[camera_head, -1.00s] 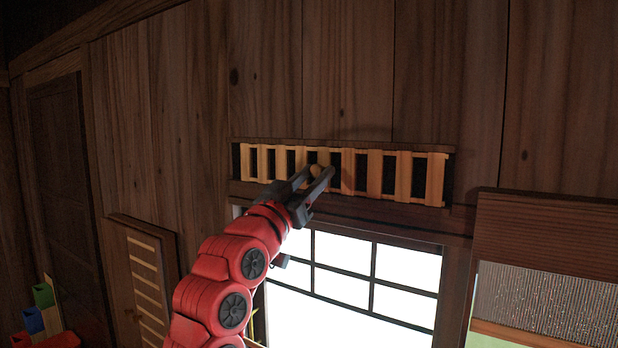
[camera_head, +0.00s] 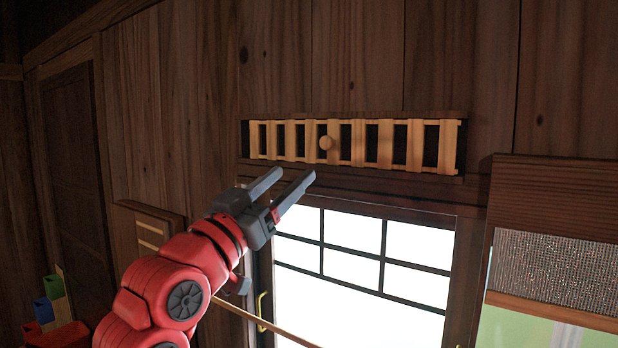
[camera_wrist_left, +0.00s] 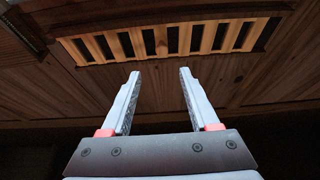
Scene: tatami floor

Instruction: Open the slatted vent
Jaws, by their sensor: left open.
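The slatted vent (camera_head: 386,144) is a long, low panel of pale wooden slats set in the dark wall above the window. Dark gaps show between its slats, and a round wooden knob (camera_head: 326,142) sticks out left of its middle. The vent also spans the top of the left wrist view (camera_wrist_left: 171,41). My left gripper (camera_head: 296,175) is open and empty, below and left of the knob and apart from it. Its two parted fingers (camera_wrist_left: 159,73) point toward the vent in the left wrist view. My right gripper is not in view.
A bright gridded window (camera_head: 365,265) lies below the vent. A wooden panel with a textured blind (camera_head: 560,270) hangs at the right. A slatted panel (camera_head: 150,235) is at the left, with colored bins (camera_head: 50,300) in the lower left corner.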

